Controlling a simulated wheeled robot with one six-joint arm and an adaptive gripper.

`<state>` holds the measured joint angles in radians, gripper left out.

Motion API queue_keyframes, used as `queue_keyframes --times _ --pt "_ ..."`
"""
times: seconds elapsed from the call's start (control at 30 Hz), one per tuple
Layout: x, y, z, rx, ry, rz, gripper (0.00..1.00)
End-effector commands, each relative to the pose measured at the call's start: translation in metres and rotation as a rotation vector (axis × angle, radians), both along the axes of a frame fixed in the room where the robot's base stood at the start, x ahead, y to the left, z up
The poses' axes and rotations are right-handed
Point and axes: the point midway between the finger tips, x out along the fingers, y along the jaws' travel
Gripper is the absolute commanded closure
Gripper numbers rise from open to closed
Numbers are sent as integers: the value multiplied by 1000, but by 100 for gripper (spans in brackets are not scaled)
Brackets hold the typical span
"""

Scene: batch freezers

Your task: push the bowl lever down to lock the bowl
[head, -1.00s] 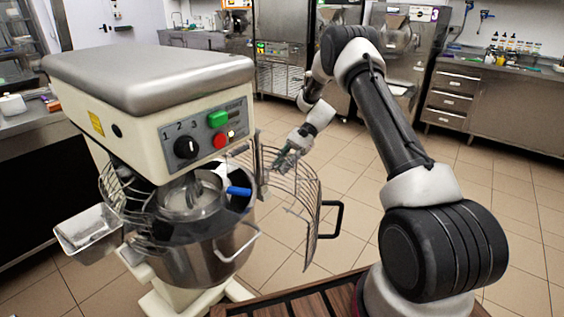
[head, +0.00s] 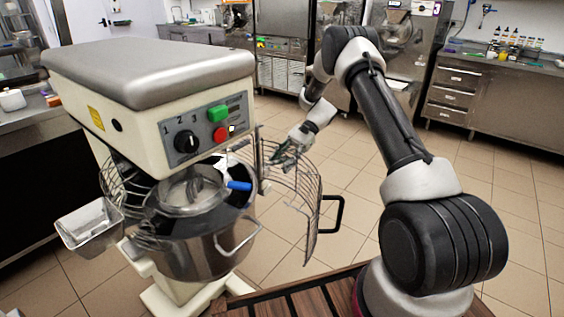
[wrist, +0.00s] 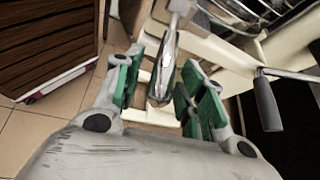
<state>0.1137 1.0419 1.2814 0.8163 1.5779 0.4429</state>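The mixer (head: 150,75) stands at the left in the head view, with its steel bowl (head: 205,250) under the head. A lever with a blue grip (head: 238,186) sticks out at the bowl's rim. My gripper (head: 284,160) is small and partly behind the wire guard, right of the bowl. In the wrist view my gripper (wrist: 158,92) is open, its green pads apart. A narrow metal lever-like piece (wrist: 162,75) lies between the fingers, with gaps visible at its sides. I cannot tell for certain whether it is the bowl lever.
The wire guard (head: 308,205) is swung out right of the bowl, with a black handle (head: 338,214). In the wrist view a dark grip (wrist: 267,102) on a metal bar is to the right of my fingers. A slatted wooden surface (head: 290,302) is at front. Tiled floor is free behind.

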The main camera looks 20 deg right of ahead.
Motion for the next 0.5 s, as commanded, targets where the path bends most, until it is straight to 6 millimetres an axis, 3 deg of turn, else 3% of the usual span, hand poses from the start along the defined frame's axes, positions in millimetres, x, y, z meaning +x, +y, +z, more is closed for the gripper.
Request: queue_keyframes --times 0.23,0.5 --pt "6 -11 7 0 -4 -2 60" --pt "29 -56 35 0 -4 -2 60"
